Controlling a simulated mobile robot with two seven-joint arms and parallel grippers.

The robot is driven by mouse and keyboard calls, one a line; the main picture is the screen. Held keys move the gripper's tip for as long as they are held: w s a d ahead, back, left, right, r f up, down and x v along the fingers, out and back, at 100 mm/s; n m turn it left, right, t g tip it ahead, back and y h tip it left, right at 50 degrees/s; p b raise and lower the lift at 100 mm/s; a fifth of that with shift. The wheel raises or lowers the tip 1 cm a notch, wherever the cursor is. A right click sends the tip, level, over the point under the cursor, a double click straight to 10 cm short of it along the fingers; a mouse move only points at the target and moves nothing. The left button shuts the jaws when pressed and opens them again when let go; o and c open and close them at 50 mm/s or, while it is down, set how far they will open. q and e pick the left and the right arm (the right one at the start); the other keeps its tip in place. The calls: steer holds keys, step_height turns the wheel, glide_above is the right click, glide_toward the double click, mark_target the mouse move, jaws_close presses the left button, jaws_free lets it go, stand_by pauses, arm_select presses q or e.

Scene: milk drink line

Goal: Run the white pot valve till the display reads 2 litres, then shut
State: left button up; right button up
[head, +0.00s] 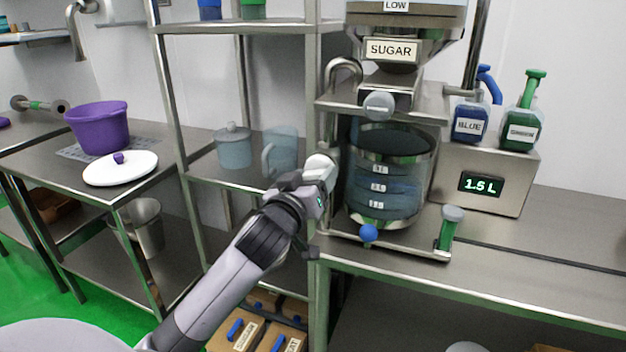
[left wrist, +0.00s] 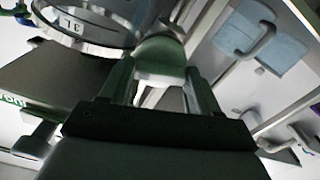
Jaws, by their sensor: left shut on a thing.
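The display (head: 481,184) on the metal box reads 1.5 L. A pale, rounded valve knob (head: 319,160) sits at the left side of the clear pot (head: 388,200). My left gripper (head: 318,178) is at this knob and shut on it. The left wrist view shows the knob (left wrist: 160,58) held between the two fingers (left wrist: 158,80). The pot has level labels and bluish contents; the fill height is hard to read. The knob's stem and exact turn angle are hidden. My right gripper is in neither view.
The SUGAR hopper (head: 392,50) with a grey knob (head: 379,105) stands above the pot. A blue knob (head: 369,233) and a green lever (head: 446,234) are low at the front. BLUE (head: 470,122) and GREEN (head: 522,128) bottles stand on the display box. A shelf post is close to my gripper.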

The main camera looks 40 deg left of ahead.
arm_select(q)
steer(key=shift+n, duration=1.2)
steer(key=o, duration=1)
steer(key=shift+v, duration=3.6)
steer(key=shift+a, duration=0.1)
